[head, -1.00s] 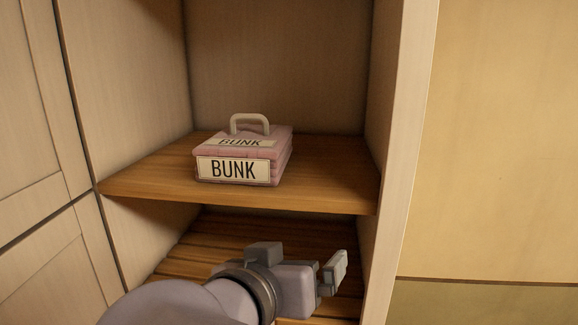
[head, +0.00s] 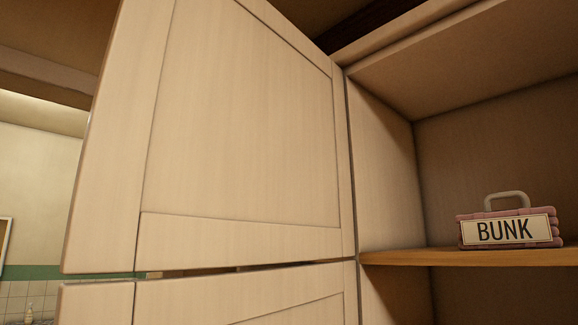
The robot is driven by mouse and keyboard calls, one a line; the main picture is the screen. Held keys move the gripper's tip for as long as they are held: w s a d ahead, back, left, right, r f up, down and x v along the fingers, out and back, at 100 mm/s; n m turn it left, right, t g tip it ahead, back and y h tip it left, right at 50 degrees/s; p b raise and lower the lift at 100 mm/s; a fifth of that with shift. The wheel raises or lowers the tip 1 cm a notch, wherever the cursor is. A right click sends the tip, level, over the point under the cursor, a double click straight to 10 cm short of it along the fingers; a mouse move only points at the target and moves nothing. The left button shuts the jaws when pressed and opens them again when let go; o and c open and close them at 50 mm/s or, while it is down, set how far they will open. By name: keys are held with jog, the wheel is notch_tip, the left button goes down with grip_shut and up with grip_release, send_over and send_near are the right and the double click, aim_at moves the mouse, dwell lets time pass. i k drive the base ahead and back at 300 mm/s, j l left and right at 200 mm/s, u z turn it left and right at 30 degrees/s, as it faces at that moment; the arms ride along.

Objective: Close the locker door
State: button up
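The locker's upper door (head: 240,120) stands open in the head view, a pale wooden panel with a raised frame. It joins the locker at its right edge, and its free edge is at the left. A lower door (head: 240,300) hangs open below it, with a narrow gap between the two. The open locker (head: 480,100) is at the right. My gripper is not in the head view now, so its state is hidden.
A pink box labelled BUNK (head: 508,227) with a grey handle sits on the locker's wooden shelf (head: 420,256). Past the door's free edge at the left is a pale wall (head: 40,180) with a green band and tiles.

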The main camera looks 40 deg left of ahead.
aim_at(216, 135)
jog(key=k+j, duration=0.1)
jog(key=j, duration=0.3)
jog(key=k+j, duration=0.15)
jog(key=j, duration=0.25)
jog(key=k+j+z, duration=0.1)
jog(key=j, duration=0.3)
jog(key=k+j, duration=0.1)
jog(key=j, duration=0.3)
jog(key=k+j, duration=0.15)
jog(key=j, duration=0.25)
jog(key=k+j+z, duration=0.1)
jog(key=j, duration=0.3)
jog(key=k+j, duration=0.15)
jog(key=j, duration=0.2)
